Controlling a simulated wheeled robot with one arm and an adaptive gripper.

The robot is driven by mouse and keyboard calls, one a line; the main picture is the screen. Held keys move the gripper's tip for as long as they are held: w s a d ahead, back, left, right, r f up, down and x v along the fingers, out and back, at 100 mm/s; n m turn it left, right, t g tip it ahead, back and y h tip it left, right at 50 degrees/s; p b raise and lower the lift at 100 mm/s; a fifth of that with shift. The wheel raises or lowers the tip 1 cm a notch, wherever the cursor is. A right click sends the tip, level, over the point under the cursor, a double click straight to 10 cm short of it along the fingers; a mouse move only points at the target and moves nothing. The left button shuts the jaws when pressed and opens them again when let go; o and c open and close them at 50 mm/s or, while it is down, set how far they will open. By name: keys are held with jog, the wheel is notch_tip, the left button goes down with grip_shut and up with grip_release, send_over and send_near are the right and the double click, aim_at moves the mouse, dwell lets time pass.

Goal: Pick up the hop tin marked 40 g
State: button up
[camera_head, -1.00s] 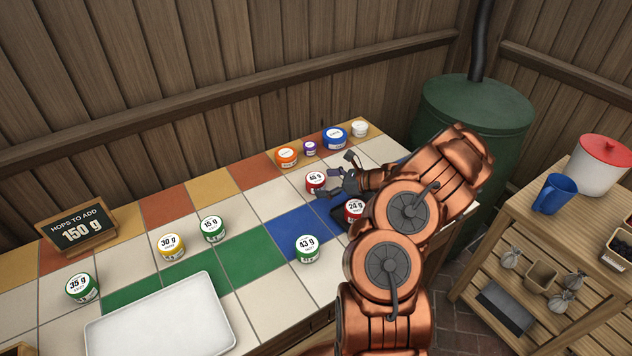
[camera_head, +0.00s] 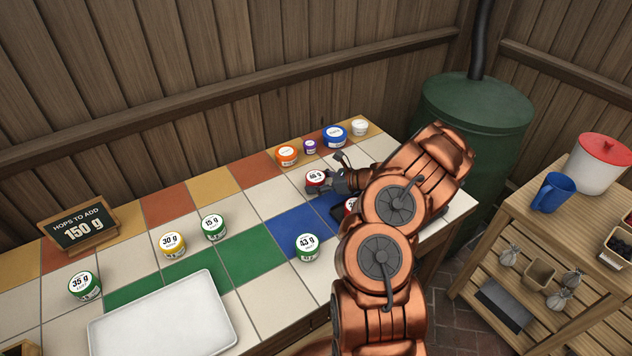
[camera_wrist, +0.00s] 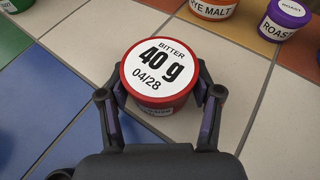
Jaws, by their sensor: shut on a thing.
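The hop tin marked 40 g (camera_wrist: 158,68) is a red tub with a white lid label reading "BITTER 40 g 04/28". It stands upright on the pale tiles in the wrist view, and in the head view the same red tin (camera_head: 315,176) is on the counter toward the back. My gripper (camera_wrist: 160,98) has a finger on each side of the tin and is shut on it. In the head view my gripper (camera_head: 323,186) reaches the tin from the right.
Other tins stand apart: 43 g (camera_head: 307,247), 15 g (camera_head: 212,227), 30 g (camera_head: 172,244) and 35 g (camera_head: 84,286). Another red tin (camera_head: 350,205) is mostly hidden by my arm. Orange (camera_head: 286,156), purple (camera_head: 310,147) and blue (camera_head: 335,136) tubs stand behind. A white tray (camera_head: 162,325) lies front left.

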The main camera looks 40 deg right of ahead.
jog(key=c, duration=0.4)
